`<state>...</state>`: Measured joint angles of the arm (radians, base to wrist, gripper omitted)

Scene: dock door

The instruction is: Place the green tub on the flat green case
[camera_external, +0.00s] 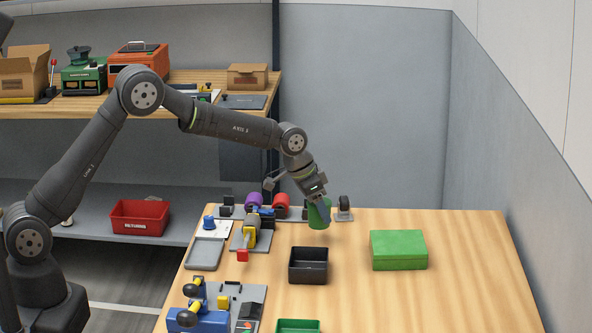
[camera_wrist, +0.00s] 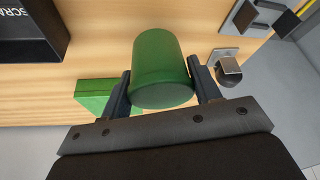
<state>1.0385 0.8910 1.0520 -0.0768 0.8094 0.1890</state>
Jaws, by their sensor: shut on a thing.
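The green tub (camera_external: 319,214) is a small dark green cup-like container. My gripper (camera_external: 316,200) is shut on it and holds it above the back part of the wooden table. In the wrist view the tub (camera_wrist: 160,65) sits between the two dark fingers of my gripper (camera_wrist: 160,90). The flat green case (camera_external: 398,250) is a brighter green closed box on the right side of the table, to the right of the tub and apart from it. Part of the case (camera_wrist: 92,95) shows in the wrist view behind the left finger. Its top looks bare.
A black bin (camera_external: 308,265) stands left of the case. An open green tray (camera_external: 298,326) is at the front edge of the picture. Tools and a grey tray (camera_external: 205,253) crowd the table's left side. The table (camera_external: 470,290) is clear around the case.

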